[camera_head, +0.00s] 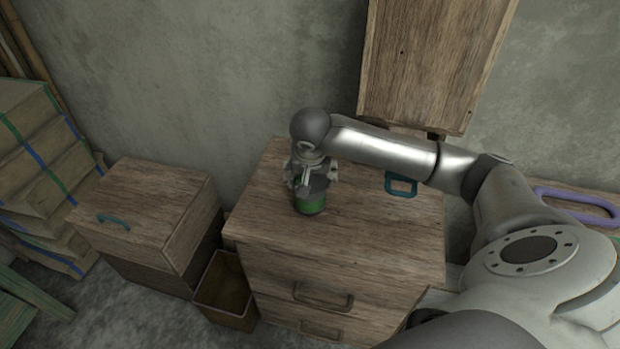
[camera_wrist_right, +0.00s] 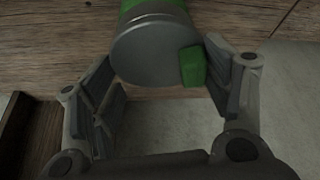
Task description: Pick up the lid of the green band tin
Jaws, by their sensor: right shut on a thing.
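The green band tin (camera_head: 311,205) stands on top of the wooden drawer cabinet, near its back left part. Its grey round lid (camera_wrist_right: 155,50) faces the right wrist camera and has a green tab (camera_wrist_right: 193,66) on its edge. My right gripper (camera_head: 311,180) comes down over the tin from above. In the right wrist view its two fingers (camera_wrist_right: 162,72) close on opposite sides of the lid. The lid is against the top of the tin; I cannot tell whether there is a small gap. My left gripper is not in view.
A lower wooden chest (camera_head: 150,200) with a teal handle and an open bin (camera_head: 226,290) stand at left. A wooden panel (camera_head: 430,60) hangs behind.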

